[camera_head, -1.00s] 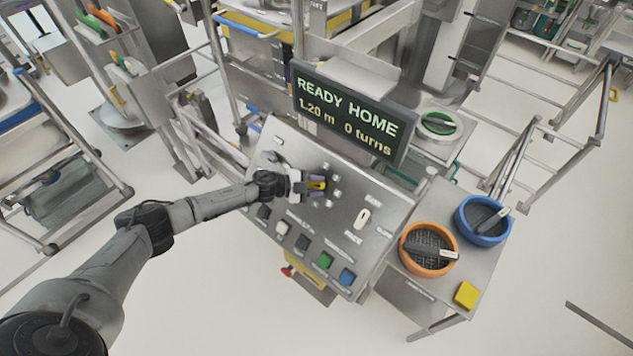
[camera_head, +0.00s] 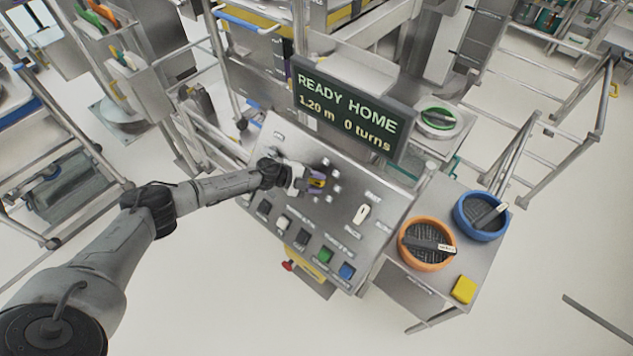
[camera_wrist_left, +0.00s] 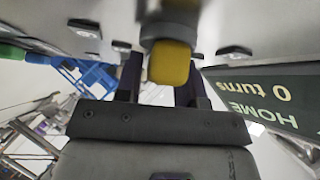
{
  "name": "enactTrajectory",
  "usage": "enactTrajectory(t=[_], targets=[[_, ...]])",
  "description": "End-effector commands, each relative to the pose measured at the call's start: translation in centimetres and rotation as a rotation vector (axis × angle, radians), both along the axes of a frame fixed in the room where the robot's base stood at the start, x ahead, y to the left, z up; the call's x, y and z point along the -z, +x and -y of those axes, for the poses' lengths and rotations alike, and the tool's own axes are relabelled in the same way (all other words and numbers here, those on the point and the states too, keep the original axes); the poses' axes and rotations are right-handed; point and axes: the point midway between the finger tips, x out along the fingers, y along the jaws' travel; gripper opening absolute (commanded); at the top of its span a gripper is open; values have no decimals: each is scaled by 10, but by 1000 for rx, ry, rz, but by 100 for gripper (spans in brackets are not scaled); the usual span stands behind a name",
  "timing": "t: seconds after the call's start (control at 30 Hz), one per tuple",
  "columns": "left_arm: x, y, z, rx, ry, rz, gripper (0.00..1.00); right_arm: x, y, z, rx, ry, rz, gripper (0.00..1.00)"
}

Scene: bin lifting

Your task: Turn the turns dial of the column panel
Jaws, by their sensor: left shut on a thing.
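The column panel (camera_head: 345,222) is a sloped grey metal console below a dark display (camera_head: 346,112) that reads "READY HOME, 1.20 m, 0 turns". My left gripper (camera_head: 316,181) is at the upper middle of the panel, shut on the turns dial. In the left wrist view the dial (camera_wrist_left: 170,64) shows a yellow front part and a grey round base, between the two dark fingers (camera_wrist_left: 160,85). In the head view the fingers mostly hide the dial. Small grey markers ring it on the panel. My right gripper is not in view.
A white switch (camera_head: 362,213) sits right of the dial. Several square buttons, including a green one (camera_head: 323,254) and a blue one (camera_head: 347,271), line the lower edge. A side table holds an orange bowl (camera_head: 408,262), a blue bowl (camera_head: 463,226) and a yellow block (camera_head: 463,289).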

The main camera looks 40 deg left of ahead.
Motion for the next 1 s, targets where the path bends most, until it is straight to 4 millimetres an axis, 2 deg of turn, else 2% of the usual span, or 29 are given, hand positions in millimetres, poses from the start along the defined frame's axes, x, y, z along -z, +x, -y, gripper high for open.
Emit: enactTrajectory(t=[0.07,0.1,0.27,0.5,0.63,1.0], targets=[[4,-1,-3,-8,7,-5,12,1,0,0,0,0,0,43],[4,-1,-3,-8,7,-5,36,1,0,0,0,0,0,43],[3,-1,-2,-6,5,-4,51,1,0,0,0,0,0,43],[1,-1,-2,-3,2,-2,51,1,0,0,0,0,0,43],[-2,-7,-8,-3,3,-1,51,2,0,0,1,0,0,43],[-28,-52,-53,-3,4,-4,51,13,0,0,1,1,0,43]])
